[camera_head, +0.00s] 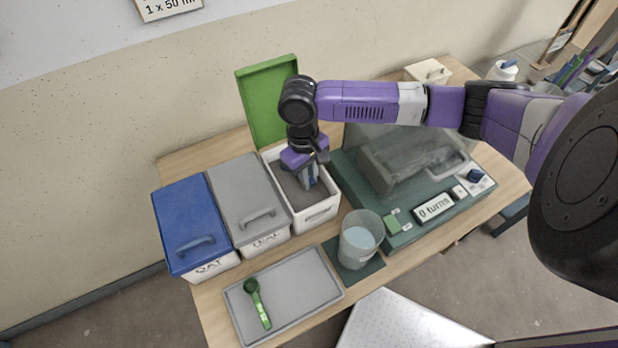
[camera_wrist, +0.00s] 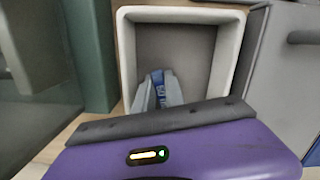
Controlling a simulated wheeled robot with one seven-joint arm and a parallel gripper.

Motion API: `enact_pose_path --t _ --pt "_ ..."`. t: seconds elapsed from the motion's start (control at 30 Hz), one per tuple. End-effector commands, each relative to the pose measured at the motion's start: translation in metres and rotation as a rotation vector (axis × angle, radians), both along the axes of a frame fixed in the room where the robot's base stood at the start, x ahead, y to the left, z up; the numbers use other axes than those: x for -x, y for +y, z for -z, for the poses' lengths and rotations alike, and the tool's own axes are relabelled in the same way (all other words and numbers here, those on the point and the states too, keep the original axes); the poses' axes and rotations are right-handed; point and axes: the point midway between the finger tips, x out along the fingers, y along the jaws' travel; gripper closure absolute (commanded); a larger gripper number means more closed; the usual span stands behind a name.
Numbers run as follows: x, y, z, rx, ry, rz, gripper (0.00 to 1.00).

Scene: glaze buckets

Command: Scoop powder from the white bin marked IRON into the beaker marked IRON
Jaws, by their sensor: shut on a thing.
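A white bin (camera_head: 325,213) stands open with its green lid (camera_head: 268,98) raised at the back; its marking is not readable here. Dark grey powder (camera_head: 292,190) covers its inside, and it also shows in the wrist view (camera_wrist: 185,52). My gripper (camera_head: 311,178) reaches down into this bin. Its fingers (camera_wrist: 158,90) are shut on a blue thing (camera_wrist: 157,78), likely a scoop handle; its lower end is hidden. A clear beaker (camera_head: 360,240) stands right of the bin on a dark mat, with pale blue-grey showing inside. I cannot read a mark on it.
A blue-lidded bin (camera_head: 190,222) and a grey-lidded bin (camera_head: 248,205) stand shut at left. A green scoop (camera_head: 258,303) lies on a grey tray (camera_head: 313,293) in front. A green-grey device with a clear cover (camera_head: 400,155) and display (camera_head: 433,207) stands at right.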

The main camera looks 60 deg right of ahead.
Motion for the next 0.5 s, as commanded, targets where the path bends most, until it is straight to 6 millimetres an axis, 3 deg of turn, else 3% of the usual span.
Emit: enact_pose_path --t 0.5 --pt "0.005 0.004 -0.034 -0.013 0.033 0.000 1.00"
